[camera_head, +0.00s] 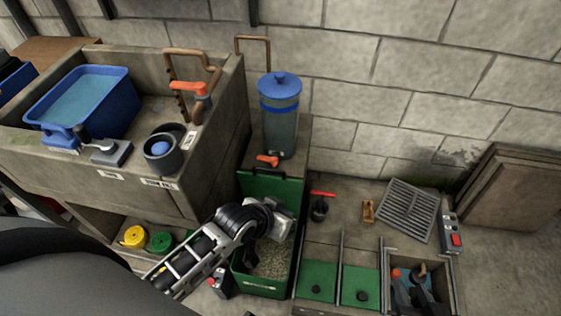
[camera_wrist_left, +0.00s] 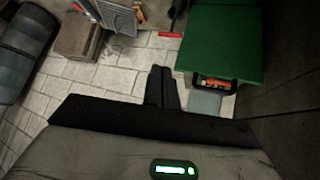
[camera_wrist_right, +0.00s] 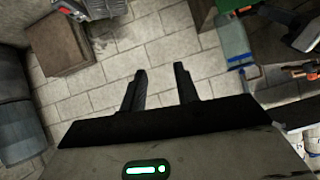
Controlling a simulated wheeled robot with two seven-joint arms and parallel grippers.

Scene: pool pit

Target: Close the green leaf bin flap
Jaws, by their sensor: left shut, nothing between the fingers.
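The green leaf bin (camera_head: 262,286) stands at the lower middle of the head view, with pale, grainy litter inside. Its green flap (camera_head: 262,190) stands raised at the back of the bin, so the top is open. My left gripper (camera_head: 286,217) is over the bin's opening, in front of the flap; whether it touches the flap cannot be told. In the left wrist view its fingers (camera_wrist_left: 161,72) are together and empty, beside a green panel (camera_wrist_left: 222,42). My right gripper (camera_wrist_right: 157,75) is open and empty above the floor in its wrist view; I cannot make it out in the head view.
A blue-lidded canister (camera_head: 279,120) stands behind the flap. A stone sink (camera_head: 205,150) with a blue tub (camera_head: 115,105) is at left. Green compartments (camera_head: 318,278), a metal grate (camera_head: 405,210) and a sunken pit (camera_head: 445,275) lie right of the bin.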

